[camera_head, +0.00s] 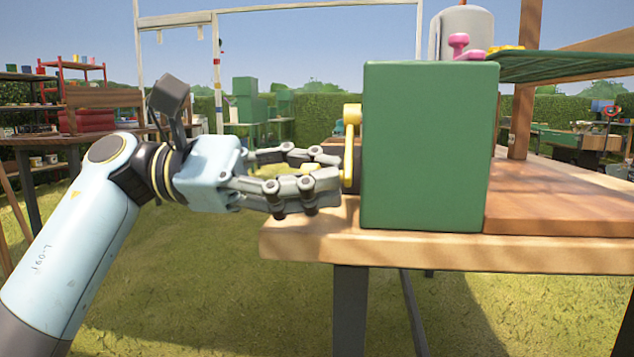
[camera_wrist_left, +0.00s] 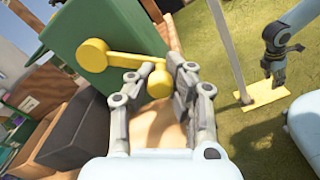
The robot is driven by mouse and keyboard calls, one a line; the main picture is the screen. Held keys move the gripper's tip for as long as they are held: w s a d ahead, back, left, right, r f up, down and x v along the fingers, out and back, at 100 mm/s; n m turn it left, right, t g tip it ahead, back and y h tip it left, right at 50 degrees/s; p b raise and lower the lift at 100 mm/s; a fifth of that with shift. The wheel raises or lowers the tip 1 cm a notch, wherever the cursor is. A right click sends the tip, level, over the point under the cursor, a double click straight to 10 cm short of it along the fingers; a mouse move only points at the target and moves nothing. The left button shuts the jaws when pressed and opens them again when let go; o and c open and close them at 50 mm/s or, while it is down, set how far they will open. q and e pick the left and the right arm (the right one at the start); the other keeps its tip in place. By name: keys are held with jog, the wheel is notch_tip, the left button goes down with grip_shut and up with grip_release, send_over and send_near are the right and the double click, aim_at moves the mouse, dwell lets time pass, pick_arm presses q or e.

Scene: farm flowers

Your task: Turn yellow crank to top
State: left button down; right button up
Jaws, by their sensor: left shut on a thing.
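The yellow crank (camera_head: 350,145) is on the left side of a green box (camera_head: 428,145) that stands on a wooden table. Its arm runs down from a round hub at the top, so its handle end is low, beside my gripper. My left gripper (camera_head: 318,175) reaches it from the left, with its fingers shut on the crank's handle. In the left wrist view the yellow crank (camera_wrist_left: 120,58) shows its hub against the green box (camera_wrist_left: 110,30) and its round knob between the fingers of my left gripper (camera_wrist_left: 155,85). My right gripper (camera_wrist_left: 283,62) shows small at the upper right there.
The wooden table (camera_head: 420,250) carries the box, and its near left edge lies just under my left gripper. A pink knob (camera_head: 460,45) and a grey cylinder (camera_head: 467,28) show above the box. A yellow plate (camera_wrist_left: 262,95) with a pole is near my right gripper.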

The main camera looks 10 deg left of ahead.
pick_arm(q)
jog(key=shift+f, duration=0.15)
jog(key=c, duration=1.4)
grip_release()
jog(key=shift+a, duration=0.2)
jog(key=shift+o, duration=1.3)
jog(key=a, duration=1.2)
